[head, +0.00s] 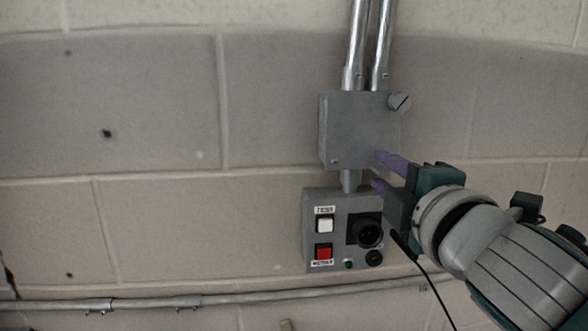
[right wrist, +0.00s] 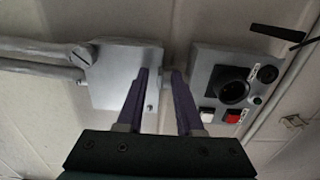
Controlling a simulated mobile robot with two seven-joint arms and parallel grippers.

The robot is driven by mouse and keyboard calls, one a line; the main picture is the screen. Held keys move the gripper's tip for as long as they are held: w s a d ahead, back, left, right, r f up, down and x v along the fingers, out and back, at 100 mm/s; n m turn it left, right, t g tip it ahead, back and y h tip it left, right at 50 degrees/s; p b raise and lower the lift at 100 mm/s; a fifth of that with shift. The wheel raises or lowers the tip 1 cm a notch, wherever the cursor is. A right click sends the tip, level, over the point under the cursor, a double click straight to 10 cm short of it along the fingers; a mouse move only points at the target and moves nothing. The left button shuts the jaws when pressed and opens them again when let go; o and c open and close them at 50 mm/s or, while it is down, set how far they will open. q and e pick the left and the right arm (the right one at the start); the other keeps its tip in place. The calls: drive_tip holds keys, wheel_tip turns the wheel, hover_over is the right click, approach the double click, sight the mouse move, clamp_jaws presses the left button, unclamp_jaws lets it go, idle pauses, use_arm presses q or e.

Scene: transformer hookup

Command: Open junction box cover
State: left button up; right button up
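The grey junction box (head: 350,128) is fixed to the block wall with its flat cover closed. A round slotted screw (head: 399,101) sits at its upper right corner. In the right wrist view the box (right wrist: 115,75) and the screw (right wrist: 82,54) show at the left. My right gripper (head: 380,172) is open, its purple fingers apart, at the lower right of the box. In the right wrist view the fingers (right wrist: 160,85) have nothing between them but a view of the box edge and the short pipe. Whether a finger touches the cover cannot be told. My left gripper is not in view.
A grey control box (head: 340,262) with white and red buttons and a round black socket (head: 369,233) is just below, close to my right gripper. Metal conduits (head: 356,45) rise from the junction box. A horizontal pipe (head: 150,303) runs low along the wall. The wall left is clear.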

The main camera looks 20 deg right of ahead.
clamp_jaws()
idle(1.2)
